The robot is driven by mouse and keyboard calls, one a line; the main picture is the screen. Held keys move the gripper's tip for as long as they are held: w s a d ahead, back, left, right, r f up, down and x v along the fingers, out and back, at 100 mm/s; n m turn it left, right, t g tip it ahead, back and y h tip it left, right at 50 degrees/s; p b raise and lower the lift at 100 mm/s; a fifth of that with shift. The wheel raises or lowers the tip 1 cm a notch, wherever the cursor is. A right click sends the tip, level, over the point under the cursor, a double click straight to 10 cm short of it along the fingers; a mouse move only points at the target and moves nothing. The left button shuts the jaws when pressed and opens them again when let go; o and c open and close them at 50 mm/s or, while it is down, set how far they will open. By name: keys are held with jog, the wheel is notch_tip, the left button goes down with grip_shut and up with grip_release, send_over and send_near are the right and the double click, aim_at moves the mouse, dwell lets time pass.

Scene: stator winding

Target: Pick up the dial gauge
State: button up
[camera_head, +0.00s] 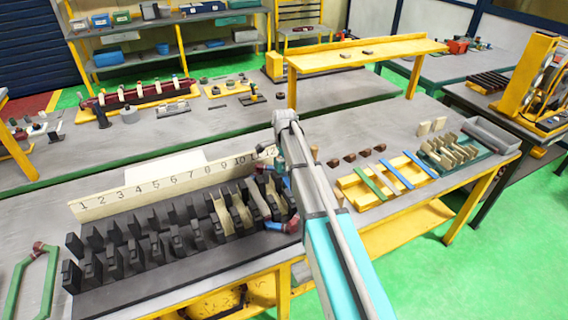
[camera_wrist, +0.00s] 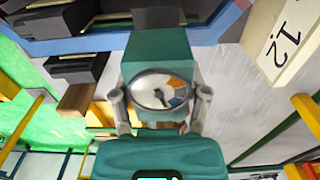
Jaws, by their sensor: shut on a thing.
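The dial gauge (camera_wrist: 160,89) has a round white face with orange and blue sectors and a dark needle. In the wrist view it sits between the two grey fingers of my gripper (camera_wrist: 161,100), which are shut on it. A teal block (camera_wrist: 157,50) shows directly behind the dial; I cannot tell whether it belongs to the gauge.
A cream number strip (camera_head: 160,187) stands behind rows of black blocks (camera_head: 150,245). To the right lie yellow trays with green and blue bars (camera_head: 362,181), a rack of tan pieces (camera_head: 458,150) and a grey bin (camera_head: 492,134). A yellow shelf (camera_head: 365,55) stands behind.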

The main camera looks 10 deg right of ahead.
jog(key=shift+r+p, duration=0.4)
jog(key=shift+r, duration=0.35)
jog(key=s+r+p, duration=0.9)
jog(key=s, duration=0.5)
jog(key=shift+d+r+p, duration=0.15)
jog(key=shift+r+p, duration=0.25)
jog(key=shift+r+p, duration=2.5)
jog(key=shift+f, duration=0.1)
